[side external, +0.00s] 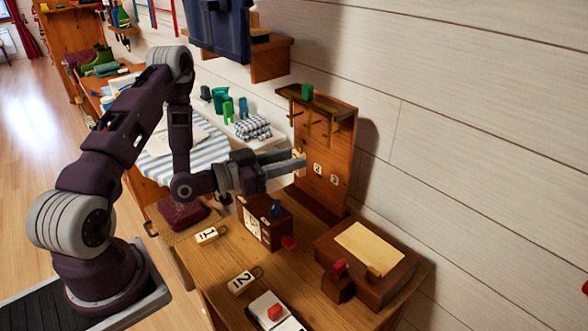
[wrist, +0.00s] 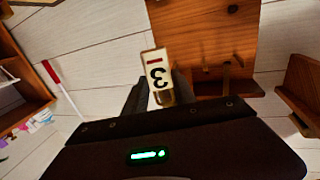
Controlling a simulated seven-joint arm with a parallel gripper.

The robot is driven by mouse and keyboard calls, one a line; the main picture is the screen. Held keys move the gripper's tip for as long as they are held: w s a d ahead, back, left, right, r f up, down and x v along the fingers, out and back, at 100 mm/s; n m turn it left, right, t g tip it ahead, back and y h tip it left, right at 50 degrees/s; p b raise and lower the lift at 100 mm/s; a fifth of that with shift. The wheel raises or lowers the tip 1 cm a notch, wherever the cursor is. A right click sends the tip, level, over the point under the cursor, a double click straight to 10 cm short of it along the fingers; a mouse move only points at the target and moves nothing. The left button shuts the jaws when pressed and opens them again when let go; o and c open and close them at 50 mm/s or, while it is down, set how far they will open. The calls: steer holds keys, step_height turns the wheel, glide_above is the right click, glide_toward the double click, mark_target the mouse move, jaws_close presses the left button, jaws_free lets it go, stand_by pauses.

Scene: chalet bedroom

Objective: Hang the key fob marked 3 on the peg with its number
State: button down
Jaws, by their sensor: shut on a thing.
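My gripper (side external: 284,164) is shut on a pale key fob (wrist: 155,66) marked 3, with a red bar beside the number. The gripper and fob are at the left side of the upright wooden peg board (side external: 346,136). Pegs (side external: 318,128) stick out from the board's upper part, under a small shelf. The wrist view shows the board (wrist: 222,30) behind the fob. I see no peg through the fob's loop.
Fob 1 (side external: 206,236) and fob 2 (side external: 241,282) lie on the wooden desk (side external: 215,268). A small wooden calendar box (side external: 281,232) stands below my gripper. A wooden box with a pale top (side external: 370,248) is at the right. A green item (side external: 307,92) sits on the board's shelf.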

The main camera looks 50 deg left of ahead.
steer(key=w+f, duration=0.1)
steer(key=w, duration=0.8)
steer(key=shift+w+f, duration=0.3)
steer(key=shift+w, duration=0.1)
stand_by(0.7)
steer(key=c, duration=0.9)
jaws_free()
steer(key=shift+c, duration=0.2)
